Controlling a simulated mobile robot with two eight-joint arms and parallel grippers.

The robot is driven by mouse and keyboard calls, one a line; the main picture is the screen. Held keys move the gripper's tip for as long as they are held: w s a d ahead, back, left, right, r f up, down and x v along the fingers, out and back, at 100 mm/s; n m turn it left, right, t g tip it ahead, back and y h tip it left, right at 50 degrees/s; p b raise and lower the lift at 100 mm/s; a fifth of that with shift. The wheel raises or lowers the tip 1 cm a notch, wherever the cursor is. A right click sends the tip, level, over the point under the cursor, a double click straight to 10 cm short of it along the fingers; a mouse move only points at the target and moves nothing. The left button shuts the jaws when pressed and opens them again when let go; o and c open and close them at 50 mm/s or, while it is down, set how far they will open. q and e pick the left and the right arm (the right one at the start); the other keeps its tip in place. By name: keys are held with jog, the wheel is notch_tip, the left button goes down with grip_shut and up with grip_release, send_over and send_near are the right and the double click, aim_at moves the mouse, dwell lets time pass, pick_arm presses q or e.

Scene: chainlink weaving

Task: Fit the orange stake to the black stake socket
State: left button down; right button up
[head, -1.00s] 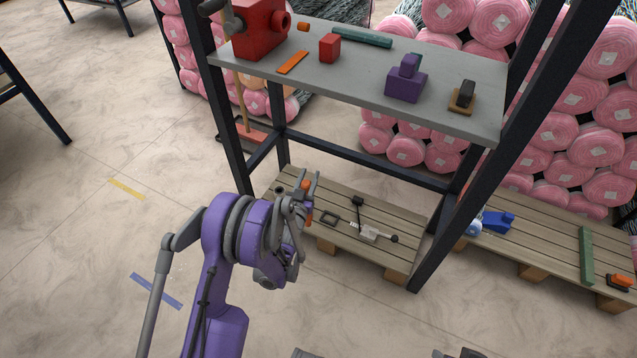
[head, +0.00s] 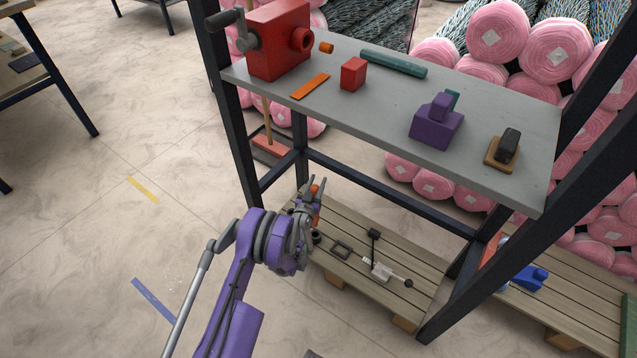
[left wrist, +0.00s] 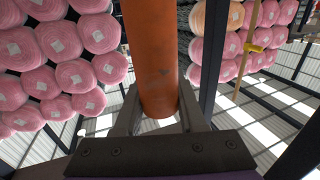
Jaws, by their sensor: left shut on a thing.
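My left gripper (head: 312,188) is shut on the orange stake and holds it above the near left end of the wooden pallet, under the shelf. The orange stake (head: 316,193) shows as a short strip between the fingers in the head view. In the left wrist view the stake (left wrist: 152,50) is a thick cylinder running up from between the fingers. A small dark round piece (head: 316,237), which looks like the black stake socket, sits on the pallet just below the gripper, apart from the stake. My right gripper is not in view.
A red crank box (head: 279,40) stands on the shelf. Floor at left is open.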

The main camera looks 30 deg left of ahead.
pick_arm(q)
notch_tip(320, 180, down, 3)
jog(key=b, duration=0.3)
jog(key=shift+f, duration=0.15)
notch_tip(320, 180, down, 2)
jog(key=shift+f+b, duration=0.2)
jog(key=shift+b, duration=0.2)
jog(key=shift+f, duration=0.15)
jog(key=shift+f, duration=2.85)
